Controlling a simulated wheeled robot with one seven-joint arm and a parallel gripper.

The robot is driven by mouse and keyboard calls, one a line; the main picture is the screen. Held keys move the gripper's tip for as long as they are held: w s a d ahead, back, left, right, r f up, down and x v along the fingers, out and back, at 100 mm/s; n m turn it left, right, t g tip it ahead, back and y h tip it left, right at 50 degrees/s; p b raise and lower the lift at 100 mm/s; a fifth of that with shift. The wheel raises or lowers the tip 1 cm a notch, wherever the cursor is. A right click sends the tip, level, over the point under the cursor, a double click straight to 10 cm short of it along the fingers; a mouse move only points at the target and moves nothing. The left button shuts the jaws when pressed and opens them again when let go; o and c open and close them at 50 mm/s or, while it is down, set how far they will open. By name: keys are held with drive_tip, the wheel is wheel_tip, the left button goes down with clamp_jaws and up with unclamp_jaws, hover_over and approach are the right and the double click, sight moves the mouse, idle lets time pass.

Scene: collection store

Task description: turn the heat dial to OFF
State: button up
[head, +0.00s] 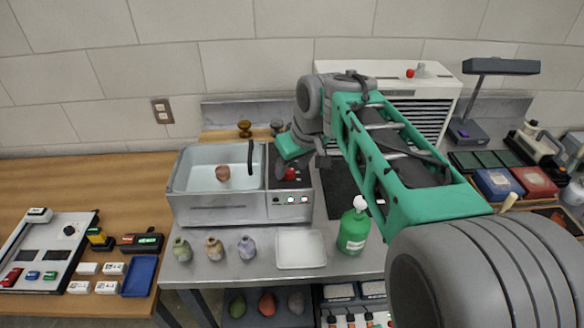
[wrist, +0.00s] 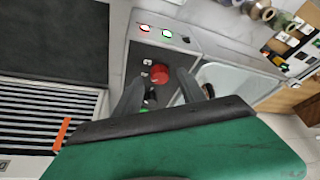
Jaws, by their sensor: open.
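The heat dial (wrist: 160,74) is a red knob on the grey control panel of a metal bath, with small pale labels beside it. In the head view the red dial (head: 290,174) shows just below and beside my gripper (head: 304,160). In the wrist view my gripper (wrist: 160,92) is open, with one dark finger on each side of the dial's near edge. I cannot tell whether the fingers touch it. The marks the dial points at are too small to read. Two lit indicators (wrist: 146,28), one red and one green, sit on the panel.
The water bath (head: 190,204) holds a brown object (head: 222,173), and a black handle (head: 250,158) stands at its right side. A green bottle (head: 354,228), white tray (head: 301,250) and several small vases stand in front. A white vented unit (head: 400,85) stands behind.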

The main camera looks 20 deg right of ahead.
drive_tip(key=shift+w+f, duration=0.2)
drive_tip(key=shift+f, duration=0.4)
drive_tip(key=shift+c, duration=0.6)
clamp_jaws()
